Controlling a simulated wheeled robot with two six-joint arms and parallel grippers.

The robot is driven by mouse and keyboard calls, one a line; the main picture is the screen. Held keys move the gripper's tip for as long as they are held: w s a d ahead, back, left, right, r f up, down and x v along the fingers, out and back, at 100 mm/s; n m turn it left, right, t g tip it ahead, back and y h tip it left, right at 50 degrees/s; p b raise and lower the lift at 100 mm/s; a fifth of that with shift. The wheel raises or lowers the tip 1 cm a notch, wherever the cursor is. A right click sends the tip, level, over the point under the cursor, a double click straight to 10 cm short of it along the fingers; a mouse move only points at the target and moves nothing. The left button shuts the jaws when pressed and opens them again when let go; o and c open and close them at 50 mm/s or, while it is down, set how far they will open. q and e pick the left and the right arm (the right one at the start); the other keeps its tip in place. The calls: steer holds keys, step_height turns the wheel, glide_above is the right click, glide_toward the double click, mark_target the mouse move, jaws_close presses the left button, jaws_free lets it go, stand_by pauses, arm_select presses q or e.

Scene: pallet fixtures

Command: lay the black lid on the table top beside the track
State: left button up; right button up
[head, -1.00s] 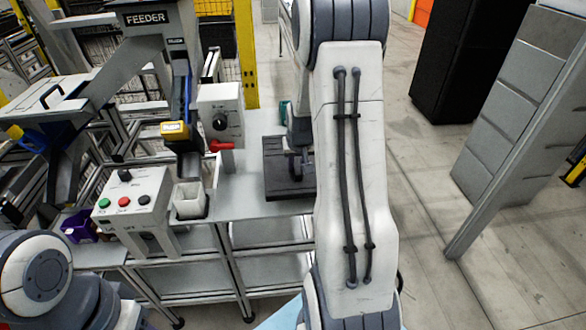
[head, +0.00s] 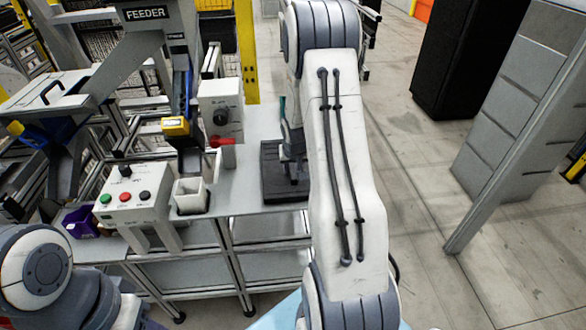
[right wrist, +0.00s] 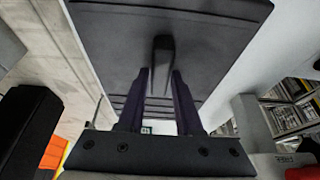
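The black lid (head: 271,190) is a dark ribbed slab lying flat on the grey table top (head: 240,195), near its right end; my right arm hides its right part. In the right wrist view the lid (right wrist: 110,30) fills the upper middle, with its upright handle (right wrist: 163,50) between my fingers. My right gripper (head: 293,175) is over the lid. In the right wrist view its fingers (right wrist: 160,75) stand apart on both sides of the handle, with a small gap on the left. The feeder track (head: 187,150) runs down left of the lid. My left gripper is out of view.
A grey box with a red lever (head: 221,118) stands behind and left of the lid. A button panel (head: 133,205) and a purple bin (head: 80,222) are further left. Bare table lies between cup and lid.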

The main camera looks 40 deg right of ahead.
steer(key=shift+o, duration=0.9)
